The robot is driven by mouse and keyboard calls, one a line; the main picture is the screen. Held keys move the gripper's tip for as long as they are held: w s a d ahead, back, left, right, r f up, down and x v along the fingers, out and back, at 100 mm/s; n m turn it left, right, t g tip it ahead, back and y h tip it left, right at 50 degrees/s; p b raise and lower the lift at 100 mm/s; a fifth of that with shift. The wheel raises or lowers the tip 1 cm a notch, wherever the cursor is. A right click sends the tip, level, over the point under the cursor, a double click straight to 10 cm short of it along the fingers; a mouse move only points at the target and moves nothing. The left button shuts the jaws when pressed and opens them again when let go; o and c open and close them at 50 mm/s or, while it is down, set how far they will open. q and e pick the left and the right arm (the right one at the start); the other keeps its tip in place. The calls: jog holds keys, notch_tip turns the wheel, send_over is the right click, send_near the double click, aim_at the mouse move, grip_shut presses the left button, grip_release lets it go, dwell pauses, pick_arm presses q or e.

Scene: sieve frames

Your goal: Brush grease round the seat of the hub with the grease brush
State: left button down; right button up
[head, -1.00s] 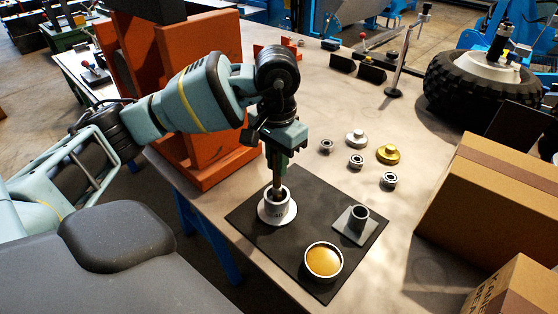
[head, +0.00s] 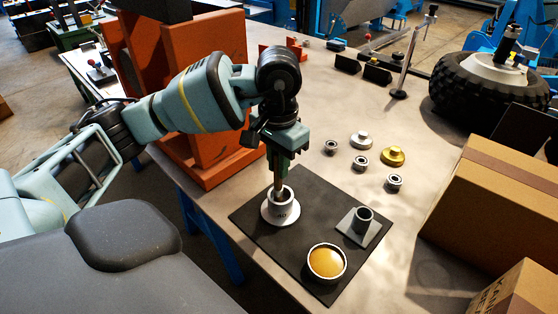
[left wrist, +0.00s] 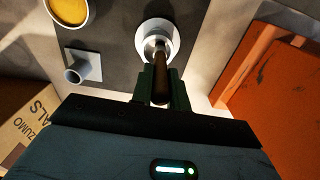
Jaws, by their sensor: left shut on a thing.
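My left gripper (head: 280,160) is shut on the grease brush (head: 278,181), which points down. The brush's lower end is inside the mouth of the white flanged hub (head: 282,212) and its tip is hidden there. In the left wrist view the brush's brown handle (left wrist: 160,84) sits between the fingers, with the hub (left wrist: 149,30) beyond it. The grease pot (head: 326,263) holds yellow-brown grease and stands on the dark mat (head: 258,230), in front and to the right of the hub. My right gripper is not in view.
A grey socket on a square plate (head: 359,226) stands on the mat right of the hub. Several small bearings and caps, one a brass cap (head: 393,156), lie behind the mat. Cardboard boxes (head: 505,200) are at right; an orange stand (head: 215,130) is behind my arm.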

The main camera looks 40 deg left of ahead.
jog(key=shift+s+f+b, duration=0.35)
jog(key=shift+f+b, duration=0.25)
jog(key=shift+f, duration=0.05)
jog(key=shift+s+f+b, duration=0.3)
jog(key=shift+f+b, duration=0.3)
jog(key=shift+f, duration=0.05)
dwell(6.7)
